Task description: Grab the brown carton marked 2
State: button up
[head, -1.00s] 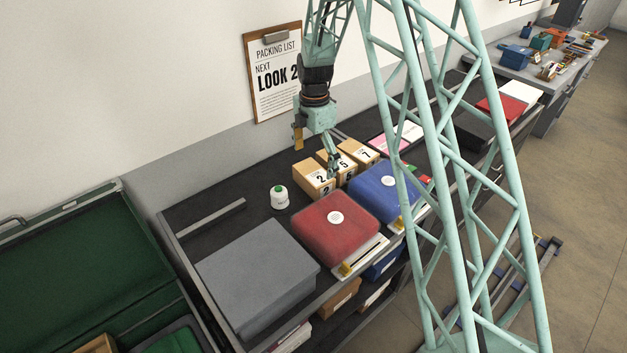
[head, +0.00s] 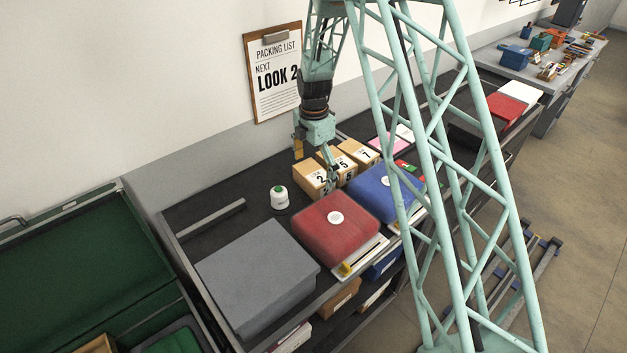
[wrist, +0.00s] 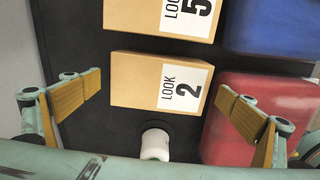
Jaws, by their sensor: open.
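The brown carton marked 2 (head: 311,180) stands on the dark worktop, first in a row of three brown cartons. In the wrist view the carton marked 2 (wrist: 138,80) lies ahead of and between my spread fingers, its white "LOOK 2" label facing up. My gripper (wrist: 160,92) is open and empty, with one finger to the left of the carton and one to the right, over the red box. In the head view my gripper (head: 315,168) hangs just above the cartons and partly hides them.
The carton marked 5 (wrist: 150,14) sits just beyond, with a narrow gap. A red box (head: 330,222) and a blue box (head: 385,190) lie on the right. A white spool (wrist: 155,144) stands close to the near side. A grey box (head: 255,275) lies further left.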

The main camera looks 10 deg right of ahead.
aim_at(313, 172)
jog(key=shift+a+f, duration=0.1)
jog(key=shift+f, duration=1.55)
jog(key=shift+c, duration=0.4)
jog(key=c, duration=0.9)
jog(key=shift+r, duration=0.1)
jog(key=shift+c, duration=0.2)
jog(key=shift+r, duration=4.95)
